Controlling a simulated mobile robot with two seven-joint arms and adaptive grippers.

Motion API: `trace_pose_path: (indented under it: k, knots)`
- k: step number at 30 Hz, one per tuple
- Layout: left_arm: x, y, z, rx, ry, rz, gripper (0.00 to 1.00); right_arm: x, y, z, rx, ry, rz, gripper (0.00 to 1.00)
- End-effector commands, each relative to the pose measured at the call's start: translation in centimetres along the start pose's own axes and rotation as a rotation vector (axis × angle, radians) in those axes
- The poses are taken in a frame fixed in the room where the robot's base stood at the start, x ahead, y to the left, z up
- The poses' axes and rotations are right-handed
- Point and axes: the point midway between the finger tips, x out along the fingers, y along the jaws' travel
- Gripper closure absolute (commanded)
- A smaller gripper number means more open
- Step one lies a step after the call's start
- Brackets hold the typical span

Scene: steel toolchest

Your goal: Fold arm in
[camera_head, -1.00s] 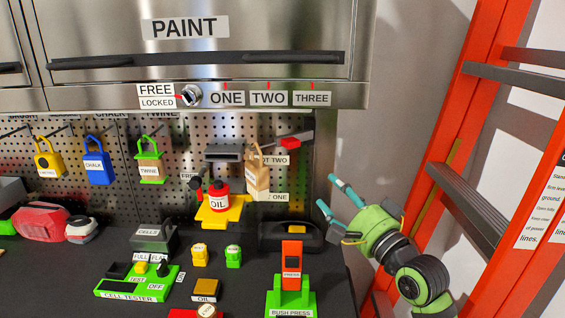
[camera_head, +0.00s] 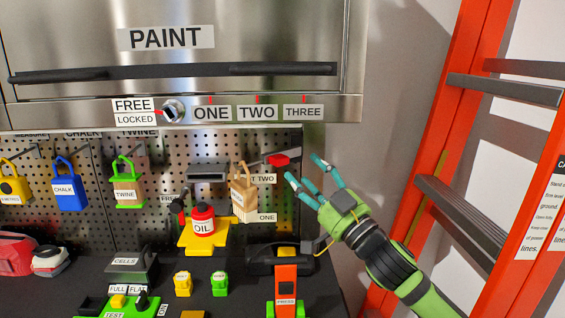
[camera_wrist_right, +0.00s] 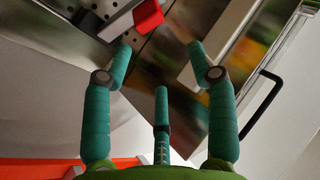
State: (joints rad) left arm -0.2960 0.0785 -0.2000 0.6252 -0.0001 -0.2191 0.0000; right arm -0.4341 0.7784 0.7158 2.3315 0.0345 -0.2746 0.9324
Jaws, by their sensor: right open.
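A grey arm with a red block (camera_head: 278,160) on it juts out at the right end of the pegboard, above a sign that partly reads TWO. My right gripper (camera_head: 304,172) is just right of the red block, fingers pointing up and left, open and empty. A gap shows between the fingertips and the block. In the right wrist view the red block (camera_wrist_right: 148,14) is beyond the spread fingertips (camera_wrist_right: 161,47), near the left one. My left gripper is not in view.
The steel PAINT cabinet (camera_head: 180,95) overhangs above. An orange ladder (camera_head: 440,130) stands right of my arm. A red OIL can (camera_head: 203,218) sits on a yellow stand (camera_head: 190,238).

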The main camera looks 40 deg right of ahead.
Motion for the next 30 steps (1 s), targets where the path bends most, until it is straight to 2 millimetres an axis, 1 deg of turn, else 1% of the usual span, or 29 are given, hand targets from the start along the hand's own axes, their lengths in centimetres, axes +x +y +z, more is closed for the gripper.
trace_pose_path:
  k: [1,6,9,14,15,19,27,28,29,30]
  knots:
    - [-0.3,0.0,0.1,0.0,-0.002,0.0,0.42,1.0,-0.1,0.0,-0.002,0.003,-0.001,0.42]
    - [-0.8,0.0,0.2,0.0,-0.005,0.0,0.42,3.6,0.0,1.1,0.0,0.002,0.0,0.42]
    - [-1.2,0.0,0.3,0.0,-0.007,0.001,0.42,4.9,0.1,1.7,0.001,0.002,0.002,0.42]
    - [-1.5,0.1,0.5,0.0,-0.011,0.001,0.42,6.4,0.0,2.4,0.0,0.0,0.001,0.42]
    - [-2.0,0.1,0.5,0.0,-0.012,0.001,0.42,6.8,0.0,2.2,0.001,0.0,0.001,0.42]
    - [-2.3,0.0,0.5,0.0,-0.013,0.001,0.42,7.3,0.0,2.4,0.001,-0.001,0.001,0.42]
    - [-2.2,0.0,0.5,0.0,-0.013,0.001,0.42,7.3,0.0,2.6,0.001,-0.001,0.0,0.42]
    - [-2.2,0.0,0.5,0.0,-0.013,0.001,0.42,7.3,0.0,2.6,0.001,-0.001,0.0,0.5]
    - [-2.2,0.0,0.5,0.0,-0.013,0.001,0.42,7.3,0.0,2.6,0.001,-0.001,0.0,0.62]
    - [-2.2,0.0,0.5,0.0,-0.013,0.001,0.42,7.3,0.0,2.6,0.001,-0.001,0.001,0.78]
